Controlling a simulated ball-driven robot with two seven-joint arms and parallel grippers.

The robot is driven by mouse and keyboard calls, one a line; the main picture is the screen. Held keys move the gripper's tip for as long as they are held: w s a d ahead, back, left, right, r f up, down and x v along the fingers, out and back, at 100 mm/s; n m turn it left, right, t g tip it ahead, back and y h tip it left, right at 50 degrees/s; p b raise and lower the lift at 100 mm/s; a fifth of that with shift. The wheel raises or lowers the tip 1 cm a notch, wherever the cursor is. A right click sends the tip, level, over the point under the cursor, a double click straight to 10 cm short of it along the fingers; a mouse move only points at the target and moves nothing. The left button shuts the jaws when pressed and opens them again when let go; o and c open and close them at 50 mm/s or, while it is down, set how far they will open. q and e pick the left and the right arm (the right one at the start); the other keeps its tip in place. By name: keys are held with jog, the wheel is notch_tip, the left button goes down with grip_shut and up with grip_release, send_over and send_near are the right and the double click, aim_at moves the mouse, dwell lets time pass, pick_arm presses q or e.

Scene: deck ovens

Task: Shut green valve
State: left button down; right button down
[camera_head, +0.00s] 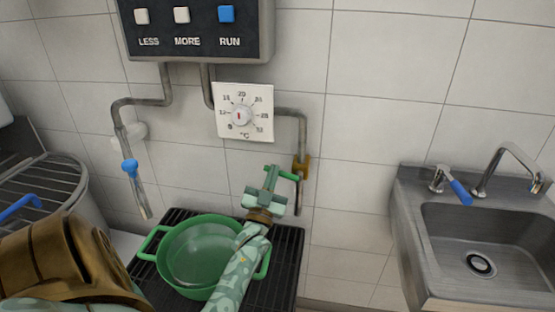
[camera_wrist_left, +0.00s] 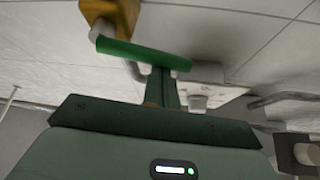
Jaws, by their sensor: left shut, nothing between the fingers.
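The green valve has a green lever handle (camera_head: 286,174) on a yellow body (camera_head: 303,163), fitted to the grey pipe right of the white dial. In the left wrist view the green lever (camera_wrist_left: 140,54) runs across the upper middle, with the yellow body (camera_wrist_left: 118,14) at its left end. My left gripper (camera_head: 271,172) is shut and empty, with its fingertips at the lever's left end. In the left wrist view the shut fingers (camera_wrist_left: 163,88) reach up to the lever; I cannot tell whether they touch. My right gripper is not in view.
A green pot (camera_head: 192,254) stands on a black grate (camera_head: 285,255) below my left forearm. A control box (camera_head: 196,28) and dial plate (camera_head: 244,112) are on the wall. A blue-handled valve (camera_head: 130,168) hangs left. A sink (camera_head: 425,235) stands right.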

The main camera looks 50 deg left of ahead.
pick_arm(q)
jog(key=shift+s+a+f+n+g+y, duration=0.1)
jog(key=shift+f+n+g+y, duration=0.3)
jog(key=shift+n, duration=0.4)
jog(key=shift+w+f+n+g+y, duration=0.1)
jog(key=shift+f+n+g+y, duration=0.1)
jog(key=shift+n+y, duration=0.5)
jog(key=shift+s+a+f+n+g+y, duration=0.1)
jog(key=shift+f+n+g+y, duration=0.15)
jog(key=shift+n, duration=0.65)
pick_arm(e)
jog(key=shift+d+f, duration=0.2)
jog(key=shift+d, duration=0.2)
pick_arm(q)
jog(key=shift+g+y, duration=0.25)
jog(key=shift+f, duration=0.1)
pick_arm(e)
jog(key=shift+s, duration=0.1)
